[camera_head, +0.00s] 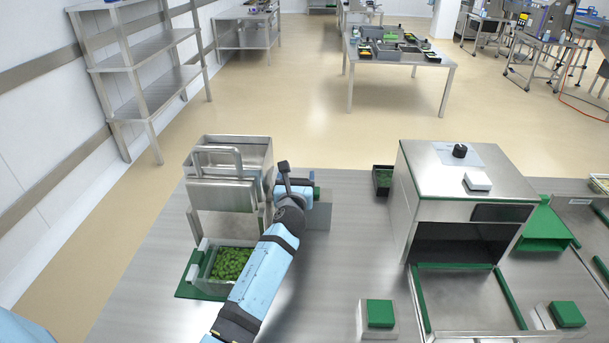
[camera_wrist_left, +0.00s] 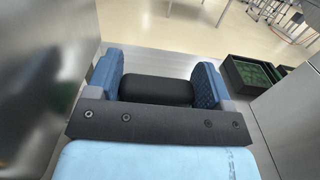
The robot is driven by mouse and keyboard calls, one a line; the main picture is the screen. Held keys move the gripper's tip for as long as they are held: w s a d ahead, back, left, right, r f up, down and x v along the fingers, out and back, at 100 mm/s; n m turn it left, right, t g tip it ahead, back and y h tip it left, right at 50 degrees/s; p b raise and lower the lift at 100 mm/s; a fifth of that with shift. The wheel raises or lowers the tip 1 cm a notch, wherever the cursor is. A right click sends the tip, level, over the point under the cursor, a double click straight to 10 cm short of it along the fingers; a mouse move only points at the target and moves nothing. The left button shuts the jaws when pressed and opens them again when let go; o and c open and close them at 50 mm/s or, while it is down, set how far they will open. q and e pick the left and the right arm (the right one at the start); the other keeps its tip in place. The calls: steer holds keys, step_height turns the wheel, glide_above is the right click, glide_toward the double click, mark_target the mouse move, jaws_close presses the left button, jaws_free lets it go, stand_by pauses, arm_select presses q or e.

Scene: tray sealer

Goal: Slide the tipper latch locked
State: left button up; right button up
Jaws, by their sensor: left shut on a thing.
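The steel tipper (camera_head: 224,190), a hopper with a bar handle, stands at the left of the bench. My left gripper (camera_head: 298,190) is at its right side, by a grey block (camera_head: 319,216) with a bit of green above it. In the left wrist view, the blue fingers are shut on a black cylindrical knob (camera_wrist_left: 157,90), which appears to be the tipper latch's knob. In the head view my gripper hides the knob, and the latch's position cannot be told. My right gripper is not in view.
A tray of green pieces (camera_head: 232,263) sits below the tipper on a green base. A small dark bin (camera_head: 383,180), also in the wrist view (camera_wrist_left: 252,72), stands right of the gripper. The steel sealer (camera_head: 462,190) is farther right. Bare bench lies between.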

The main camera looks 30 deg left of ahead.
arm_select(q)
steer(key=o, duration=1.2)
steer(key=shift+s+a+f, duration=0.2)
steer(key=shift+s+f, duration=0.05)
steer(key=shift+f, duration=0.3)
steer(key=shift+o, duration=0.4)
steer(key=shift+a+r, duration=0.1)
steer(key=shift+r, duration=0.05)
steer(key=shift+s+d, duration=0.2)
steer(key=shift+d, duration=0.05)
steer(key=v, duration=1.3)
steer(key=shift+s, duration=0.25)
steer(key=shift+r, duration=0.15)
